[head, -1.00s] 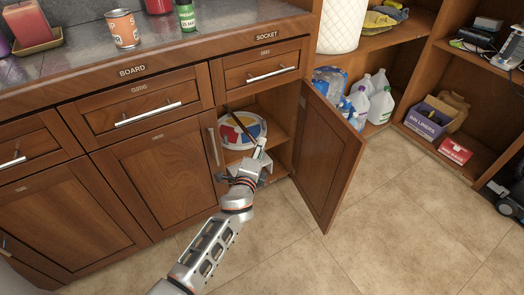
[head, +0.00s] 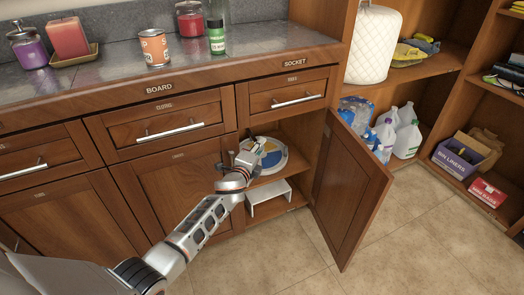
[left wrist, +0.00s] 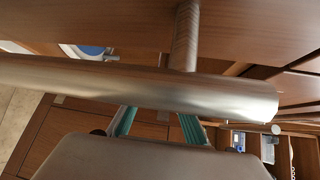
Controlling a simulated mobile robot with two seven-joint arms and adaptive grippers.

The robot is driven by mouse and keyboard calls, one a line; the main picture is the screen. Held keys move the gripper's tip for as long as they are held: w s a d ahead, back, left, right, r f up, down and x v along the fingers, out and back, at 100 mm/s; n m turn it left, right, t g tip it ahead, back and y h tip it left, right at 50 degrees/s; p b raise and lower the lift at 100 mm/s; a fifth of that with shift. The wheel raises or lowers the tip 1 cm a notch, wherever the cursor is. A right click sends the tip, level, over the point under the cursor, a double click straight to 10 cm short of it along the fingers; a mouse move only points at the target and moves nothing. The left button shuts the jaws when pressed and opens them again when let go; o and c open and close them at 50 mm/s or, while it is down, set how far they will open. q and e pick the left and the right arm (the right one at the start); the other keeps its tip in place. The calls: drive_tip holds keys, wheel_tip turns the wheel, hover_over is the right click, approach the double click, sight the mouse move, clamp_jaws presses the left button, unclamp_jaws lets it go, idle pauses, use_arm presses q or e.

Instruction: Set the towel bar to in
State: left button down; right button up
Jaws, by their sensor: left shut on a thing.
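My left gripper (head: 246,158) is in front of the open cabinet under the SOCKET label, at its left side beside the closed left door (head: 172,190). In the left wrist view a smooth metal bar (left wrist: 140,88) crosses the picture, joined by a post (left wrist: 184,38) to a wooden panel. My gripper's fingers (left wrist: 158,125) are shut on this bar. From its place it looks like the upright bar on the left door, but I cannot tell for sure that it is the towel bar. My right gripper is not in view.
The cabinet's right door (head: 348,195) stands swung open. Inside are a round coloured plate (head: 282,157) and a white rack (head: 268,198). The tiled floor (head: 400,250) in front is clear.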

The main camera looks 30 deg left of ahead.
use_arm(q)
drive_tip(key=c, duration=1.8)
unclamp_jaws()
drive_tip(key=s, duration=0.4)
drive_tip(key=s+d+r, duration=0.1)
drive_tip(key=s, duration=0.6)
drive_tip(key=shift+s+d+r, duration=0.35)
drive_tip(key=shift+s, duration=0.05)
